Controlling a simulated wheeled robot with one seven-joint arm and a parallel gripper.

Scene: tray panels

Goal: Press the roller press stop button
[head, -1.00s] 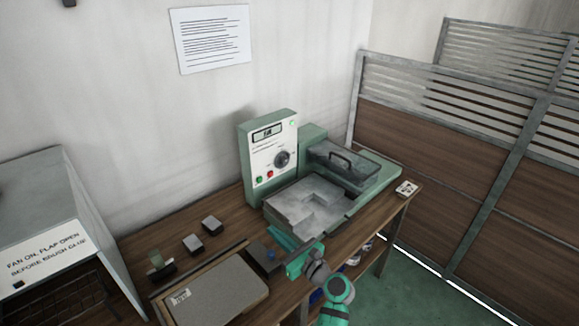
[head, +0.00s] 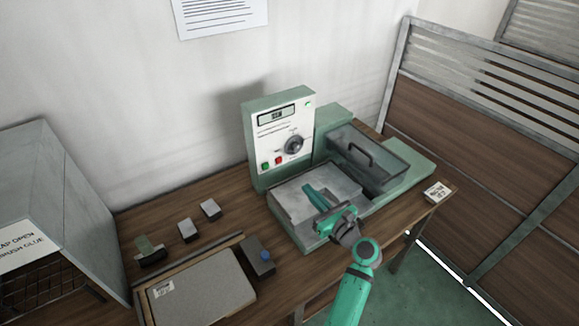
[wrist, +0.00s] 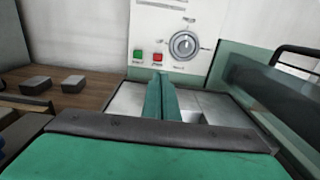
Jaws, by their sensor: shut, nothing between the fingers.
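The roller press (head: 430,172) is a green machine on the wooden bench, with an upright white control panel (head: 272,146). The red button (head: 278,161), which looks like the stop button, sits right of a green button (head: 265,166) and below left of the dial (head: 293,144). In the wrist view the red button (wrist: 157,58) and green button (wrist: 138,54) show just above my fingertips. My gripper (head: 309,188) is shut and empty, over the press's grey bed, pointing toward the panel. It appears short of the buttons; in the wrist view its fingers (wrist: 160,78) end just below the red one.
A clear guard with a handle (head: 358,153) covers the rollers on the right. Small grey blocks (head: 210,209), a flat grey board (head: 205,290) and a blue-knobbed block (head: 265,256) lie on the bench to the left. A metal hood (head: 60,200) stands far left.

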